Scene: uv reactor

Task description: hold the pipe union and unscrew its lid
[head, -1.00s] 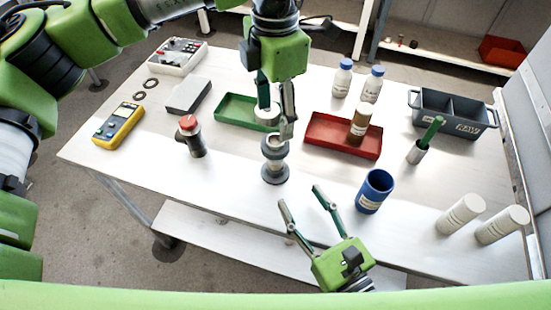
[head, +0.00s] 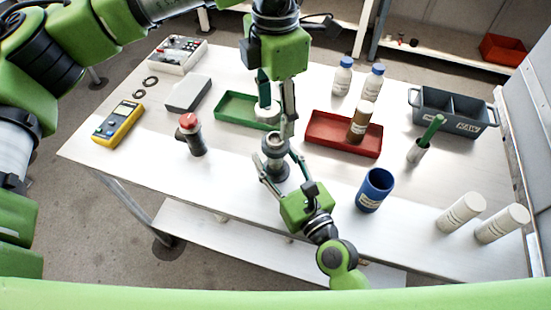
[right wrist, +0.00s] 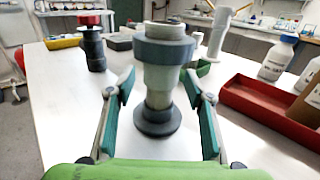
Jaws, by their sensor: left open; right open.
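The pipe union (head: 275,146) stands upright on the table near its front middle. In the right wrist view the union (right wrist: 160,90) has a dark, wide collar around a pale top and a dark round foot. My right gripper (head: 272,160) is open, with one finger on each side of the union; in the right wrist view (right wrist: 160,95) gaps show between the fingers and the body. My left gripper (head: 276,122) points down, open, over the area just behind the union. Its fingers partly hide a pale round part by the green tray.
A red-capped dark fitting (head: 193,136) stands left of the union. Behind are a green tray (head: 232,111) and a red tray (head: 322,146) with a brown bottle (head: 359,122). A blue cup (head: 375,190) stands to the right. The front-left table is clear.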

